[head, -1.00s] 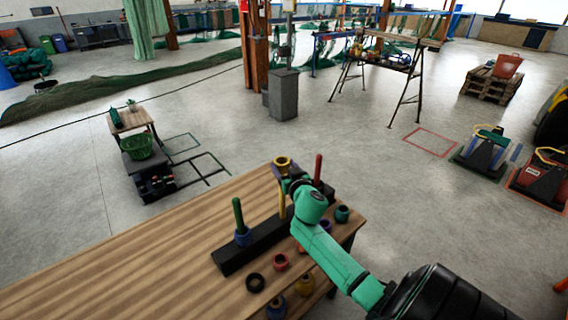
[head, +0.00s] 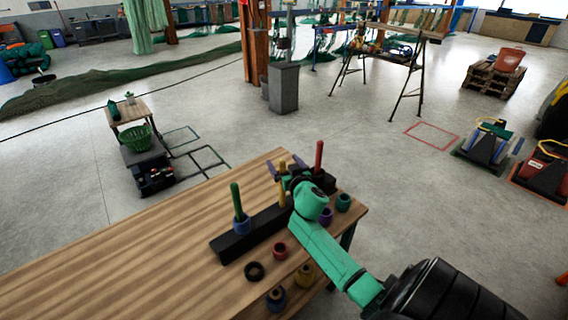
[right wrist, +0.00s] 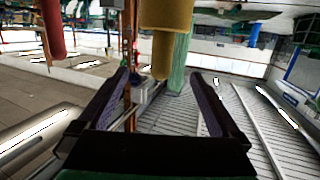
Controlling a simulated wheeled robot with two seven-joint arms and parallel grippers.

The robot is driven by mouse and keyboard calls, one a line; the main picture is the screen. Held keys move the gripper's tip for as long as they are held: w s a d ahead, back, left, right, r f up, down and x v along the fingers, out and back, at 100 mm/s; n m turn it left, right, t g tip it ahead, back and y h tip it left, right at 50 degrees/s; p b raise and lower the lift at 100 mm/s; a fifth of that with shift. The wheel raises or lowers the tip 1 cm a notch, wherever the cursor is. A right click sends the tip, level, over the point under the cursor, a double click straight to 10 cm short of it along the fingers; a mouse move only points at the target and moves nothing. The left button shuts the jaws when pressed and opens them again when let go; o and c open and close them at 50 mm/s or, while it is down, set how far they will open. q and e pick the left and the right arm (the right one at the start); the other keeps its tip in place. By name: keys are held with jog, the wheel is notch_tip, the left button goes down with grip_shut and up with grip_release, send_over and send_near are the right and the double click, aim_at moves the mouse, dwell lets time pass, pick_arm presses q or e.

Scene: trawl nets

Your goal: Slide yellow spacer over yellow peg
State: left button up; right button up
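The yellow peg (head: 282,167) stands upright on a black bar (head: 229,246), between the green and red pegs. In the right wrist view, which is upside down, the yellow spacer (right wrist: 166,14) is around the yellow peg (right wrist: 162,55), with the peg's tip sticking out of it. The spacer's far end is cut off by the frame edge, and I cannot make it out in the head view. My right gripper (head: 285,167) is open at the peg's top, its fingers apart on either side of the tip and clear of the spacer. My left gripper is not in view.
The green peg (head: 236,200) has a blue spacer (head: 242,226) around it. The red peg (head: 318,156) is at the right. Loose red (head: 280,251), black (head: 254,271), purple (head: 326,215) and teal (head: 343,203) spacers lie on the table's near right. The table's left side is bare.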

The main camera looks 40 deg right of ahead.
jog(key=shift+s+a, duration=0.2)
jog(key=shift+s, duration=0.2)
jog(key=b+v, duration=0.2)
jog(key=v, duration=1.1)
jog(key=shift+s+r, duration=0.2)
jog(key=shift+s, duration=0.05)
jog(key=shift+a, duration=0.1)
